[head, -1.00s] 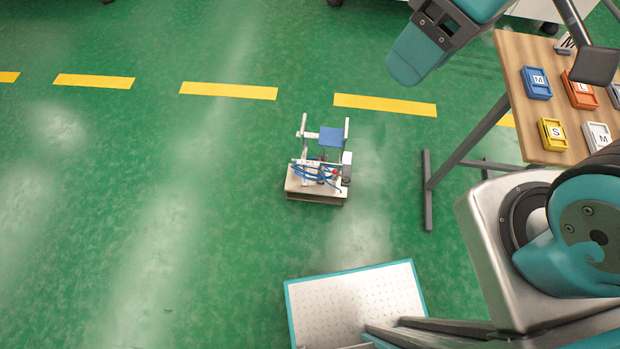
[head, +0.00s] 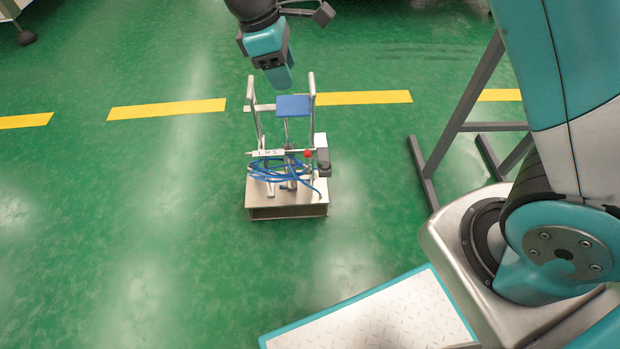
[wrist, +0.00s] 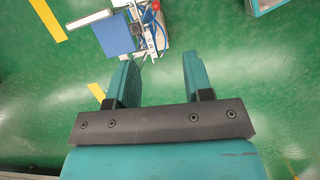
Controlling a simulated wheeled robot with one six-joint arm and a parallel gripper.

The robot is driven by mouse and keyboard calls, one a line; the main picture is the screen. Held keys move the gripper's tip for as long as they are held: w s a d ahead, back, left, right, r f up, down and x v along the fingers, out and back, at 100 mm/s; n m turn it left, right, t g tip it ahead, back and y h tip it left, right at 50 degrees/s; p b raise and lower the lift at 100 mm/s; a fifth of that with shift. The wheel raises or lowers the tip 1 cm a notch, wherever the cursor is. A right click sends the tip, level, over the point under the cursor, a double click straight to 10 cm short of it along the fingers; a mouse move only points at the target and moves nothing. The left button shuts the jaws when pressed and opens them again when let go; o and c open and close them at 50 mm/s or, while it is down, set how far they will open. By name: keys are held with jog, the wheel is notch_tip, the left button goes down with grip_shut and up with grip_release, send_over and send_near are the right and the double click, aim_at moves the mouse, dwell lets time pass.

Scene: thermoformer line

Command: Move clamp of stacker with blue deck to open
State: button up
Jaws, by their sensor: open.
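The stacker stands on the green floor, with a blue deck (head: 293,106) at its top, white uprights and a coil of blue hose above a pale base (head: 287,204). A small red knob (head: 307,153) and a plate with letters sit below the deck; I cannot make out which part is the clamp or how it is set. My gripper (head: 283,82) hangs just behind and above the deck in the head view, apart from it. In the wrist view my gripper (wrist: 157,75) has its two teal fingers spread with nothing between them, and the blue deck (wrist: 114,35) lies beyond them at upper left.
Yellow dashed floor marks (head: 168,109) run behind the stacker. Grey table legs (head: 450,130) stand at the right. A wheeled unit shows at the top left. The floor left of the stacker is free.

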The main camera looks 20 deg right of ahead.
jog(key=h+b, duration=0.1)
jog(key=b, duration=0.4)
send_over(307, 150)
jog(key=w+a, duration=0.2)
jog(key=a, duration=0.4)
notch_tip(307, 150, down, 10)
jog(key=f, duration=0.1)
jog(key=shift+n, duration=0.5)
jog(key=b+x, duration=0.2)
jog(key=x, duration=0.4)
jog(key=b+x, duration=0.3)
jog(key=x, duration=0.2)
jog(key=b+x, duration=0.3)
jog(key=x, duration=0.3)
jog(key=shift+s+d+f, duration=0.15)
jog(key=shift+s+d, duration=0.25)
jog(key=shift+d, duration=0.1)
grip_shut()
